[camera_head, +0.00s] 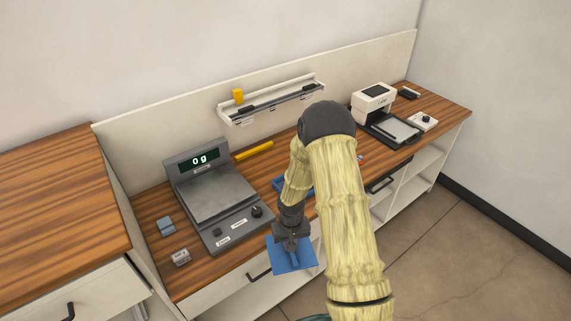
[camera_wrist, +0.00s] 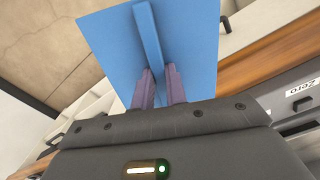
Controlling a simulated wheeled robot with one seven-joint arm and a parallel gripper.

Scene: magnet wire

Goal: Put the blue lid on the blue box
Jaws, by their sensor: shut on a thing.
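My gripper (camera_wrist: 161,90) is shut on the raised rib of the blue lid (camera_wrist: 190,30) in the wrist view. The lid is a flat blue square plate. In the head view my gripper (camera_head: 291,243) holds the lid (camera_head: 293,258) in front of the counter's front edge, right of the scale's lower end. A blue thing (camera_head: 279,184) on the counter shows partly behind my arm; it may be the blue box, but most of it is hidden.
A grey scale (camera_head: 218,195) reading 0 g stands on the wooden counter. Two small blocks (camera_head: 166,226) lie left of it. A yellow bar (camera_head: 254,150) lies behind. A wall shelf (camera_head: 272,99) is above. A white device (camera_head: 372,103) stands at the right.

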